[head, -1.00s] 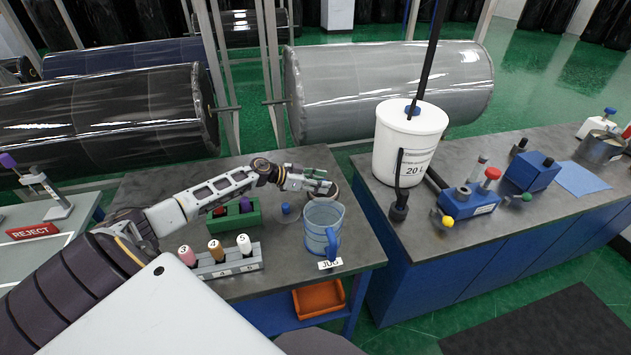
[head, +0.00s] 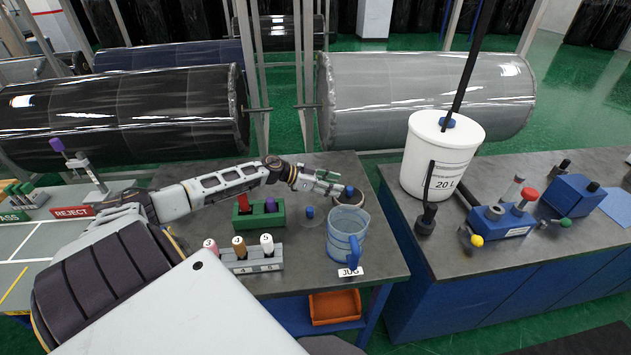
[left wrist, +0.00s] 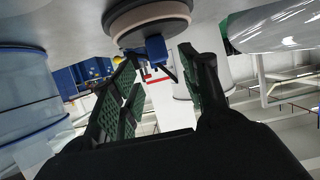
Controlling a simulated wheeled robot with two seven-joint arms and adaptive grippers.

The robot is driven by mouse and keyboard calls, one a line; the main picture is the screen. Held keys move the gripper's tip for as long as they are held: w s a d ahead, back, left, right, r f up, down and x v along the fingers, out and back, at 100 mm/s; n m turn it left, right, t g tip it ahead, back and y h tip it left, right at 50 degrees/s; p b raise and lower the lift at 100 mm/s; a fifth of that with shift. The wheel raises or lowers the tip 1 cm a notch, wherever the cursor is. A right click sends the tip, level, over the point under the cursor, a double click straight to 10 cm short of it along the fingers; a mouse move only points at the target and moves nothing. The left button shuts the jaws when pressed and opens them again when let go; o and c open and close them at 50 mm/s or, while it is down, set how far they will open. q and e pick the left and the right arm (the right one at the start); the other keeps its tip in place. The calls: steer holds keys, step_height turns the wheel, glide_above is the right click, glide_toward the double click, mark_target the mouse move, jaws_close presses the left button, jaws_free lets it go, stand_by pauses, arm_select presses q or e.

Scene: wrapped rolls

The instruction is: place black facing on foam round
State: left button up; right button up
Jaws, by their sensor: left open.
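A round stack stands on the near bench's far right corner, with a dark disc (left wrist: 142,12) and a pale, foam-like layer (left wrist: 150,29) in the upside-down left wrist view. A blue knob (left wrist: 157,48) stands up from it and also shows in the head view (head: 349,190). I cannot tell exactly how the dark facing and the foam overlap. My left gripper (head: 338,184) is open beside the stack. Its green-padded fingers (left wrist: 157,92) are spread, with the knob beyond the gap between their tips. My right gripper is not in view.
A clear blue jug (head: 345,232) stands close in front of the stack. A clear disc with a blue knob (head: 309,213) and a green holder (head: 257,215) lie left of it. A rack of numbered bottles (head: 240,257) is nearer. A white bucket (head: 441,155) stands on the right bench.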

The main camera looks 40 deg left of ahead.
arm_select(q)
steer(key=shift+v, duration=1.35)
steer(key=shift+p+v, duration=0.35)
steer(key=shift+v, duration=1.5)
